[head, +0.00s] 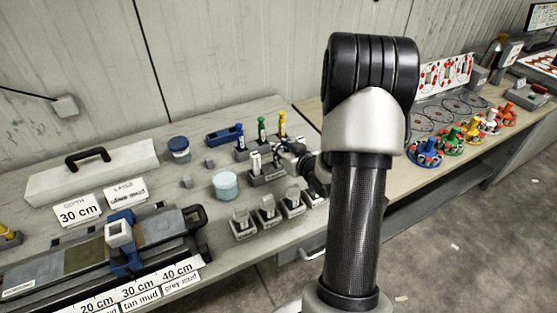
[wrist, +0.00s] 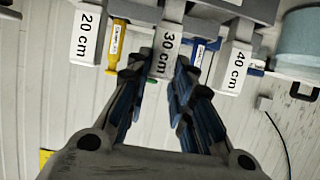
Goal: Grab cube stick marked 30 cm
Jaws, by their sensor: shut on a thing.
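The cube stick marked 30 cm (wrist: 167,42) is a pale grey block stick with black print, in the middle of the wrist view. My gripper (wrist: 163,68) is shut on it, one finger on each side. The stick's upper end meets a grey holder in that view; I cannot tell whether it is still seated. The stick marked 20 cm (wrist: 88,38) is to its left and the stick marked 40 cm (wrist: 237,66) to its right. In the head view my gripper (head: 288,149) is at the rack, partly hidden by my arm, and the held stick cannot be made out.
Blue (head: 240,136), green (head: 262,130) and yellow (head: 282,124) tools stand just behind. A light blue jar (head: 226,186) and several small block holders (head: 243,225) are close in front. A clamp fixture (head: 122,245) and a 30 cm depth card (head: 79,212) are at left.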

